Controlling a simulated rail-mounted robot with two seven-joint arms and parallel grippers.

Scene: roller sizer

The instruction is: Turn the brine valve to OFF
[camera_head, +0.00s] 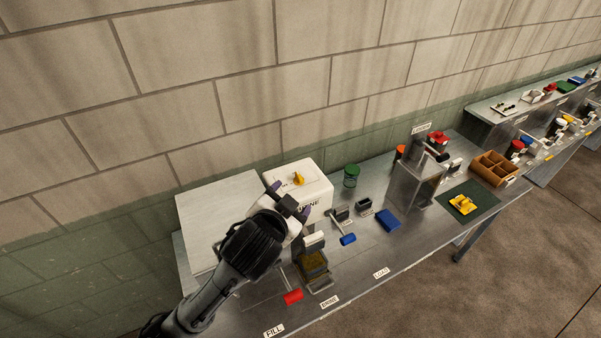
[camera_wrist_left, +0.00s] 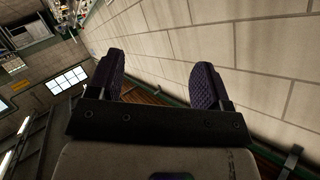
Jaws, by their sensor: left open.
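The white box (camera_head: 314,190) stands at the back of the near bench. Its label is partly hidden by my gripper, and only the letters "INE" show. A yellow valve knob (camera_head: 298,178) sits on its top; the marks around it are too small to read. My left gripper (camera_head: 288,199) is in front of the box and covers its left front part. Its purple fingertips are apart, with the knob just beyond them. The left wrist view shows the open fingers (camera_wrist_left: 155,80) with nothing between them; the knob is not visible there. My right gripper is not in view.
A red-handled lever (camera_head: 292,297) and a blue-handled lever (camera_head: 347,239) stand along the bench front. A green-lidded jar (camera_head: 351,175) is right of the box. A metal stand (camera_head: 412,187) and a brown divided tray (camera_head: 494,168) are farther right. A brick wall is behind.

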